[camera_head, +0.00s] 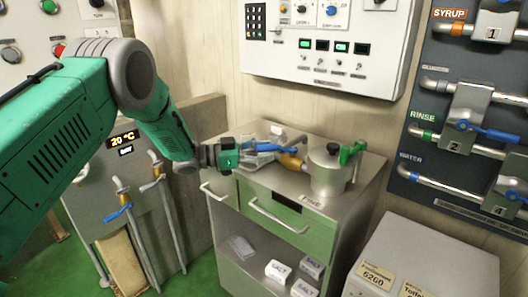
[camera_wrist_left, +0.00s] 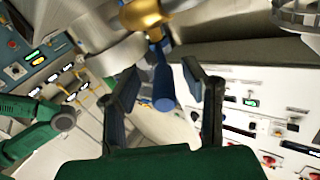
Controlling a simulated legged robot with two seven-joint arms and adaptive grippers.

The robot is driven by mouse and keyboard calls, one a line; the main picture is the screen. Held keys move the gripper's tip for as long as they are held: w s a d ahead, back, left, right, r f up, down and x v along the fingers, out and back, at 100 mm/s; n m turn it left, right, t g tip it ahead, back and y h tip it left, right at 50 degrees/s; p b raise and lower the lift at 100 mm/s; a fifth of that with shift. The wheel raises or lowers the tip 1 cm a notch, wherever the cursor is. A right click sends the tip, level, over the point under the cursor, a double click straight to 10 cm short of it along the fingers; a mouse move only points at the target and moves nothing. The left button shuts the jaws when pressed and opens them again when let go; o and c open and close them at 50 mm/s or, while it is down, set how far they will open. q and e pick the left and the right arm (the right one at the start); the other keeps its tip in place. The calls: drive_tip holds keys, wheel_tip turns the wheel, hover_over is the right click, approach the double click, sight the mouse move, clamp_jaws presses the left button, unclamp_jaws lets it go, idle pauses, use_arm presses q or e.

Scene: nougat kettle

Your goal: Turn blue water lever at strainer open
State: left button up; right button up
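The strainer (camera_head: 326,172) is a metal cylinder standing on the top of a steel cabinet. A brass valve (camera_head: 291,162) sits on its left side, with a blue lever (camera_head: 279,149) pointing left. In the left wrist view the brass valve (camera_wrist_left: 143,15) is at the top and the blue lever (camera_wrist_left: 163,88) hangs below it. My left gripper (camera_head: 258,152) is at the lever from the left. In the left wrist view my left gripper (camera_wrist_left: 162,82) is open, with the lever between its two fingers and gaps visible on both sides. My right gripper is not in view.
The cabinet (camera_head: 258,187) has drawer handles and an open shelf with white salt boxes (camera_head: 277,270). A green lever (camera_head: 351,151) stands at the strainer's right. A control panel (camera_head: 330,48) hangs behind. Pipes with blue levers (camera_head: 487,131) are on the right wall.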

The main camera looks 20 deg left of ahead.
use_arm(q)
drive_tip(key=shift+s+a+r, duration=0.2)
drive_tip(key=shift+s+a, duration=0.1)
drive_tip(key=shift+a, duration=0.05)
drive_tip(key=v, duration=1.1)
drive_tip(key=shift+f, duration=0.2)
drive_tip(key=shift+a, duration=0.1)
